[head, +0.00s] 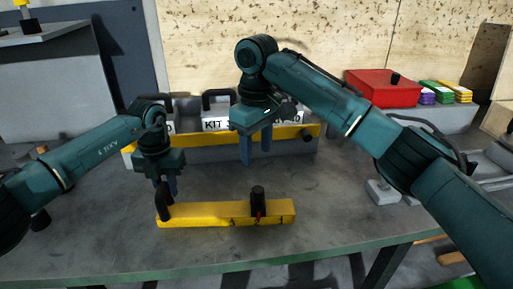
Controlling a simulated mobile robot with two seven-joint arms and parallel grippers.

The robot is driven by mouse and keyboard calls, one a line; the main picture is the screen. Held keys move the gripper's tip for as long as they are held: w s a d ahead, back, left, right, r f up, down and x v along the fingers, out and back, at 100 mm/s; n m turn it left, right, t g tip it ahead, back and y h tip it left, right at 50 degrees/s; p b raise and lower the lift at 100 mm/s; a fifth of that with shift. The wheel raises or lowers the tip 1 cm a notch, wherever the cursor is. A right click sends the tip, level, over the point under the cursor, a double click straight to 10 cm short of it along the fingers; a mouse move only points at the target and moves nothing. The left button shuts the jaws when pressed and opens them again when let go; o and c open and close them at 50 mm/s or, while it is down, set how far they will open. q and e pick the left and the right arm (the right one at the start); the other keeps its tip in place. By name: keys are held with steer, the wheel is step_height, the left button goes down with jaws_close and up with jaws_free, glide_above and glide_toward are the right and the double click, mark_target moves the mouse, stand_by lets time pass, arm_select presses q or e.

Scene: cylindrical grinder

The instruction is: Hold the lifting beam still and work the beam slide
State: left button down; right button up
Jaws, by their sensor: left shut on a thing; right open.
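The lifting beam (220,217) is a yellow bar lying on the grey table near its front edge. A black handle (165,203) stands at its left end. The beam slide (258,201) is a dark upright knob on the right half of the beam, with a small red mark below it. My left gripper (166,186) is over the left end, shut on the black handle; its fingertips are partly hidden behind the handle. My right gripper (259,143) is open and empty, above and behind the beam slide, apart from it.
Behind the beam is a yellow-edged rack (305,131) with labelled kit blocks, partly hidden by my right gripper. A red box (383,88) and coloured stacks (444,92) stand at the back right. Grey metal pieces (383,191) lie on the right. Bare table surrounds the beam.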

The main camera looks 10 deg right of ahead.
arm_select(q)
steer(key=c, duration=1.1)
jaws_free()
steer(key=shift+c, duration=0.2)
steer(key=shift+r, duration=0.15)
step_height(320, 180, up, 12)
steer(key=shift+f, duration=0.1)
